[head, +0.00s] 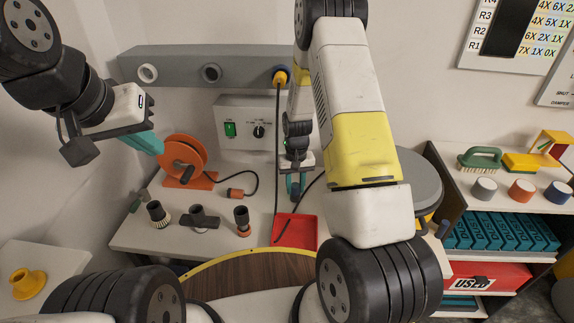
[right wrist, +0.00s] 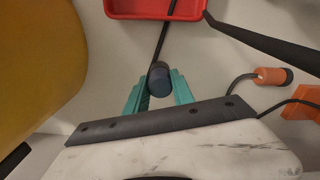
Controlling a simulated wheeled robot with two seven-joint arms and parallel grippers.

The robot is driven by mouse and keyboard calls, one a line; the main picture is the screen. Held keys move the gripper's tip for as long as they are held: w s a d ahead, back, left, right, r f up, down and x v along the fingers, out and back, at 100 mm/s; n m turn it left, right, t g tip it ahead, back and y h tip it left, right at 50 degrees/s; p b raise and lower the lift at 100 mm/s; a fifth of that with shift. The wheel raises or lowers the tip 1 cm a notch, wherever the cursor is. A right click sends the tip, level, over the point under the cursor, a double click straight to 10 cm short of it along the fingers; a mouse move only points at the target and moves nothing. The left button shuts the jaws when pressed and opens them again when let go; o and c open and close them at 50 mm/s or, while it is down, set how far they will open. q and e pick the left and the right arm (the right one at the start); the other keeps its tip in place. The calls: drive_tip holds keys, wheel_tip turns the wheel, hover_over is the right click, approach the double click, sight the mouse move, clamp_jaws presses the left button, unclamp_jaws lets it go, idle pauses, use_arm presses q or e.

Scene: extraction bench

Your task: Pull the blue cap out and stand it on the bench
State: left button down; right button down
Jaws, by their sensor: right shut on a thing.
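Whether the cap touches the bench is unclear. My left gripper (head: 150,143) is at the left, beside the orange reel; I cannot tell whether its teal fingers are open or shut.
The red tray (head: 305,222) lies at the bench front. The orange reel (head: 186,155), an orange connector (head: 236,193) and several dark fittings stand left of it.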

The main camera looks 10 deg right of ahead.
drive_tip(key=shift+f, duration=0.4)
idle(0.3)
drive_tip(key=c, duration=1)
unclamp_jaws()
drive_tip(key=shift+r, duration=0.1)
wheel_tip(320, 180, up, 8)
drive_tip(key=shift+f, duration=0.2)
